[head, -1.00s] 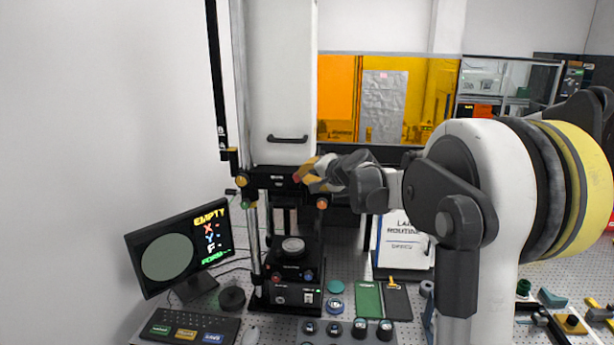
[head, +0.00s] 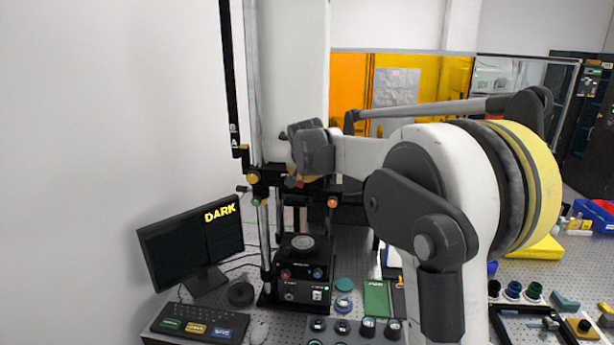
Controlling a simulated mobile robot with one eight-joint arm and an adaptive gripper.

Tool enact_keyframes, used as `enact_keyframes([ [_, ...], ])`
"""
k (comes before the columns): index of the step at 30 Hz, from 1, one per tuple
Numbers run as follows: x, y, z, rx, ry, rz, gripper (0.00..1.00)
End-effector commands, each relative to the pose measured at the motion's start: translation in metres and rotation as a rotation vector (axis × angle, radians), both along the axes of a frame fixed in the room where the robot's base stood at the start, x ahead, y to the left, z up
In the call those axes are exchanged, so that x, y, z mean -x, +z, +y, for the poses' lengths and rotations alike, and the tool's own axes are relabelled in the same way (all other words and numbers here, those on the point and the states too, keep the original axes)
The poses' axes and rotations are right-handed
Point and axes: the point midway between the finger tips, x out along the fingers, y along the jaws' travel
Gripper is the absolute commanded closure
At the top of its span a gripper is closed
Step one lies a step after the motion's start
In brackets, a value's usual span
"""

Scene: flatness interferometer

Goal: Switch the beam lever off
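The interferometer (head: 285,245) stands at the middle left, a black stand with a tall white housing (head: 290,60) above it. My gripper (head: 298,180) is at the dark crossbar under the housing. My own wrist covers most of it, so its fingers and any contact are hidden. A small reddish tip (head: 290,182) shows beside it; I cannot tell whether this is the beam lever. The lever is not clearly visible. The monitor (head: 192,243) shows a dark screen with the yellow word DARK.
Small optics parts cover the right bench. My arm fills the middle right.

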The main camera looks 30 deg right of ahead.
Motion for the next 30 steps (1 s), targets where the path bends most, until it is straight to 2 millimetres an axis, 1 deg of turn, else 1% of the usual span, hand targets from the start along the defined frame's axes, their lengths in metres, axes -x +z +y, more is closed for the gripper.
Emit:
enact_keyframes([
  [2, -0.002, -0.003, 0.004, 0.047, 0.003, 0.032, 1.0],
  [11, 0.0, -0.003, 0.0, 0.038, 0.0, 0.027, 1.0],
  [21, 0.007, -0.008, -0.01, 0.036, -0.001, 0.026, 1.0],
  [30, 0.007, -0.008, -0.011, 0.037, 0.0, 0.026, 1.0],
])
